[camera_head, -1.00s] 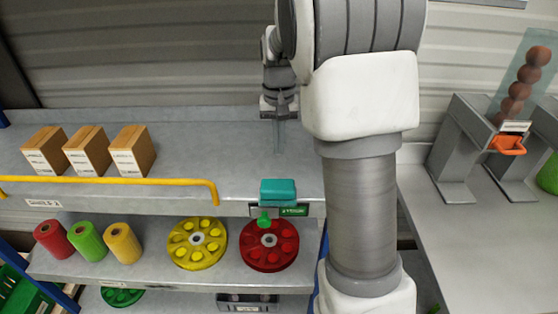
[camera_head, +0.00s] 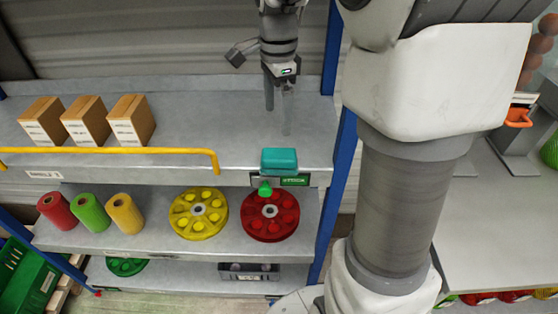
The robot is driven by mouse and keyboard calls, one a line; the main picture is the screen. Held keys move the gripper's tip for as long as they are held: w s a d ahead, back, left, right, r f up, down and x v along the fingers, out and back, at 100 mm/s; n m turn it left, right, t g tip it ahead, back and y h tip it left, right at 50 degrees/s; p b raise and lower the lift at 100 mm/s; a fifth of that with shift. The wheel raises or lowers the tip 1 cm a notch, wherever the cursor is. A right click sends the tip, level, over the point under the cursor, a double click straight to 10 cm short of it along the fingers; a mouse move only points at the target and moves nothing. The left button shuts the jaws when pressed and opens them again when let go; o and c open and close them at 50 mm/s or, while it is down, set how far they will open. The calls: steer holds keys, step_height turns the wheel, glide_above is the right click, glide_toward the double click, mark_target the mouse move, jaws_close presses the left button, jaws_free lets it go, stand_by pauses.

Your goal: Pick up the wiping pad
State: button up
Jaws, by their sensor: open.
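A teal block-shaped pad (camera_head: 279,160), which I take for the wiping pad, sits at the front edge of the grey upper shelf (camera_head: 190,140), above a green label. My gripper (camera_head: 278,120) is above the same shelf, behind the pad and apart from it. Its fingers point down and are spread, with nothing between them. The pad is fully in view.
Three cardboard boxes (camera_head: 86,121) stand on the shelf's left, behind a yellow rail (camera_head: 110,151). A blue post (camera_head: 338,150) bounds the shelf on the right. Below are coloured rolls (camera_head: 91,213), a yellow wheel (camera_head: 198,213) and a red wheel (camera_head: 270,215).

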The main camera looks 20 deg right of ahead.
mark_target(279, 153)
steer(key=f+m, duration=0.1)
steer(key=f, duration=0.1)
steer(key=s+f+m, duration=0.1)
steer(key=f+m, duration=0.2)
steer(key=f, duration=0.1)
steer(key=shift+s+a+f+m, duration=0.1)
steer(key=shift+s+a+m, duration=0.2)
steer(key=shift+s+a, duration=0.1)
steer(key=shift+s+d+f+p, duration=0.1)
steer(key=shift+f+p, duration=0.1)
steer(key=shift+f, duration=1.2)
steer(key=shift+d+f+p, duration=0.1)
steer(key=shift+f+p, duration=0.1)
steer(key=shift+f, duration=1.15)
steer(key=shift+c, duration=0.2)
